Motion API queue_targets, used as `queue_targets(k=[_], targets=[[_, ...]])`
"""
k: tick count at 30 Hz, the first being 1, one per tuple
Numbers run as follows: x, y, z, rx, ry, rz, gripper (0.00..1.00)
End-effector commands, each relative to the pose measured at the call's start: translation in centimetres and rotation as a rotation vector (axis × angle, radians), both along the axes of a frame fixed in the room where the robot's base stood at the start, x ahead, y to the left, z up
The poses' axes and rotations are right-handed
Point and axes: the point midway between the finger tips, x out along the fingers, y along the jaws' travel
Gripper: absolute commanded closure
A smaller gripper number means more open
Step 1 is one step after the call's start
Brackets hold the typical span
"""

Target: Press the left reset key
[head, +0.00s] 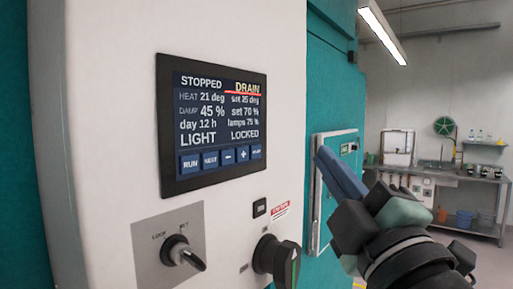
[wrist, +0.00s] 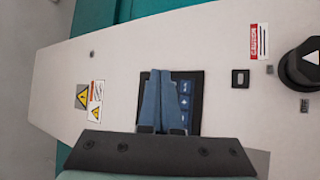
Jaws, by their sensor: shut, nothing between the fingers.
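A dark display (head: 212,122) on the white control panel reads STOPPED, DRAIN, LIGHT and LOCKED. Along its bottom runs a row of blue keys: RUN (head: 190,163), NEXT (head: 210,159), minus (head: 228,156), plus (head: 243,154) and a last one (head: 256,152) too small to read. I cannot make out any key marked reset. My gripper (head: 320,154) is shut and empty, to the right of the display in the head view. In the wrist view its blue fingers (wrist: 158,71) overlap the display (wrist: 194,125) and hide part of it; contact does not show.
Below the display are a rotary selector (head: 180,252), a small black switch (head: 259,207), a red-marked label (head: 280,210) and a large black knob (head: 277,258). Yellow warning stickers (wrist: 82,97) show in the wrist view. A sink bench (head: 460,174) stands far right.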

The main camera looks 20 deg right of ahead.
Motion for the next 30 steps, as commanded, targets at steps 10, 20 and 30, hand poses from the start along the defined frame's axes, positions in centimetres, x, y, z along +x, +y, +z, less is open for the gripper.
queue_targets(k=[10,20,30], targets=[[3.9,3.2,0.3,0.0,0.003,0.005,1.0],[5.9,4.6,0.0,0.0,0.0,0.001,1.0],[6.0,4.7,0.0,0.0,0.0,0.001,1.0]])
